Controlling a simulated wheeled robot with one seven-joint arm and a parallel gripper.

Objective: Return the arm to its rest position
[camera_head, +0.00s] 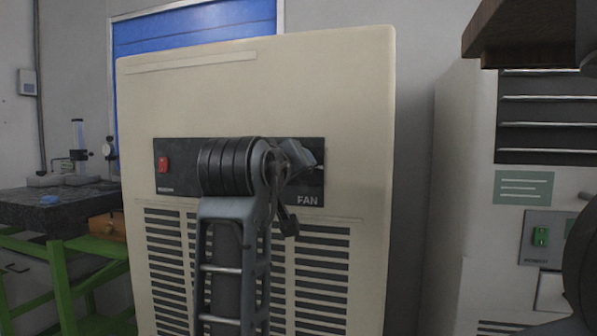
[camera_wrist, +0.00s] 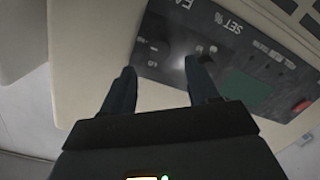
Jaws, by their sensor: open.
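My arm rises in front of a beige cabinet in the head view and covers the middle of its black control panel (camera_head: 175,182). My gripper (camera_wrist: 160,75) shows in the wrist view with its two dark fingers apart and nothing between them. The fingers point at the panel, which also shows in the wrist view (camera_wrist: 215,50) with a dark knob (camera_wrist: 152,32), a green display and a red switch (camera_wrist: 301,106). I cannot tell whether the fingertips touch the panel. In the head view the gripper is mostly hidden behind my wrist.
The beige cabinet (camera_head: 260,85) has vents below the panel. At left are a dark-topped bench (camera_head: 90,195) on a green frame and a wooden box (camera_head: 107,225).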

